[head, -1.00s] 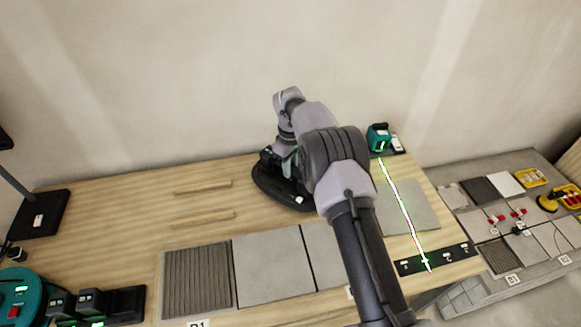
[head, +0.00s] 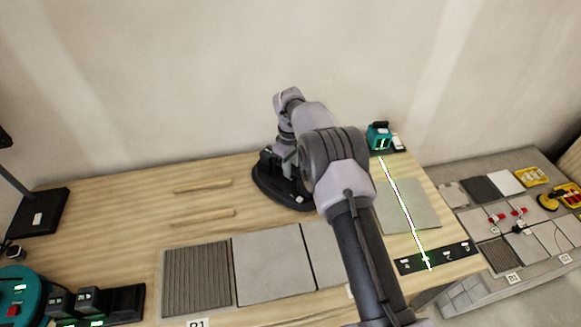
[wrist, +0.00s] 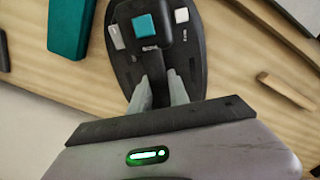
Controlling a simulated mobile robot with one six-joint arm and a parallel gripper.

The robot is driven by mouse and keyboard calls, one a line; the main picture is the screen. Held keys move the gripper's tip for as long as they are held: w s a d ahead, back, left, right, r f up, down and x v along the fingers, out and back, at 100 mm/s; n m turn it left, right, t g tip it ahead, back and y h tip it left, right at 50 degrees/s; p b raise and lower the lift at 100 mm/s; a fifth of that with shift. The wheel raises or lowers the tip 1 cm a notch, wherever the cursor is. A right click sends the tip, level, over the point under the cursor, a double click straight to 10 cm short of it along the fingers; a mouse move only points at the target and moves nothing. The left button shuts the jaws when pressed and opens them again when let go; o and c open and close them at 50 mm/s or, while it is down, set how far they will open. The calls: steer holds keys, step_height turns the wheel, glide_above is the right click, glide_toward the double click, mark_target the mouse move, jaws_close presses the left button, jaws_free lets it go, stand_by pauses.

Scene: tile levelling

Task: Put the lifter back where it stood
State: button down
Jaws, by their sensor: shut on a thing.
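The lifter shows in the wrist view as a black oval pad (wrist: 199,70) with a dark handle, a teal square button and a small light grey part. My gripper (wrist: 160,88) is shut on its handle, with one pale finger on each side. In the head view the lifter's black oval base (head: 274,193) is at the back middle of the wooden bench, largely covered by my arm. The fingers are hidden there. It looks level and at or very near the bench top; I cannot tell whether it touches.
Two wooden strips (head: 203,186) lie left of the lifter. A teal laser device (head: 379,137) stands at the back right, with a green line across a grey tile (head: 418,207). A ribbed tile (head: 196,280) and plain tiles (head: 272,265) line the front. Bare wood lies between.

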steer(key=c, duration=1.2)
jaws_free()
steer(key=shift+o, duration=0.2)
step_height(320, 180, up, 17)
steer(key=p, duration=0.6)
steer(key=s+d+r+m+t+b, duration=0.1)
steer(key=s+d+r+m, duration=0.15)
steer(key=r, duration=0.35)
steer(key=s+d+r+m+t+b, duration=0.1)
steer(key=s+r+b, duration=0.1)
steer(key=s+r, duration=0.35)
steer(key=s+d+r+m+t+y+b, duration=0.1)
steer(key=s+d+r+m+b, duration=0.2)
steer(key=s+r, duration=0.5)
steer(key=s+d+f+m+t+b, duration=0.1)
steer(key=s+f+m, duration=0.3)
steer(key=s, duration=0.7)
steer(key=s+d+f+m+t+y+b, duration=0.1)
steer(key=s+f+m, duration=0.3)
steer(key=s, duration=0.8)
steer(key=shift+s+d+f+t, duration=0.2)
steer(key=shift+s+f+t, duration=0.1)
steer(key=shift+t, duration=0.1)
